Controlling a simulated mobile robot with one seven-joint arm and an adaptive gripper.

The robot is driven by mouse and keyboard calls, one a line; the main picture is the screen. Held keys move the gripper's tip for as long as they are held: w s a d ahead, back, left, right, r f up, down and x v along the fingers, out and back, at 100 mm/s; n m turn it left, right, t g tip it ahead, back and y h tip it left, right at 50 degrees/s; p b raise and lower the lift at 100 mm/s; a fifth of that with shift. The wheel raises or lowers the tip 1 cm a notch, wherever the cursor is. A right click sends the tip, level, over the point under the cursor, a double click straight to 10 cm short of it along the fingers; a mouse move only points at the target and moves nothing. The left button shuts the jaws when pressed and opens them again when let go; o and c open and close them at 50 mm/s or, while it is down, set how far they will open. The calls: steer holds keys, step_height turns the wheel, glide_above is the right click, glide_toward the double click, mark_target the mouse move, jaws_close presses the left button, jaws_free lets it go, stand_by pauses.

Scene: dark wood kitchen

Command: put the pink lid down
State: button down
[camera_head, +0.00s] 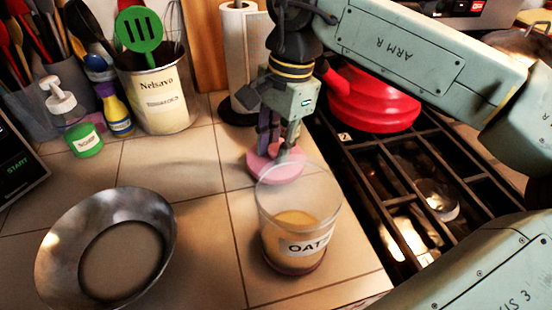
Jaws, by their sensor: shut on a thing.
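The pink lid (262,171) is a round disc in the middle of the head view, just behind the clear jar. My gripper (279,148) points down and is shut on the pink lid, at its top. The jar's rim partly overlaps the lid's right side in this view. I cannot tell whether the lid touches the counter or hangs just above it. The open clear jar (289,235), labelled "OAT", holds tan contents and stands upright on the tiled counter (205,235).
A metal bowl (158,220) stands at the lower left. A utensil crock (162,100), a small green-labelled bottle (86,143) and a paper towel roll (232,55) stand at the back. A red kettle (375,100) sits on the stove grate (367,190) at right. Tiles left of the jar are clear.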

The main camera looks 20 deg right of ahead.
steer(key=shift+f, duration=0.7)
steer(key=shift+f, duration=0.2)
steer(key=c, duration=1.3)
jaws_free()
steer(key=shift+c, duration=0.2)
steer(key=shift+r, duration=0.1)
step_height(320, 180, up, 12)
steer(key=d+p, duration=0.1)
steer(key=p, duration=0.7)
steer(key=shift+d, duration=0.4)
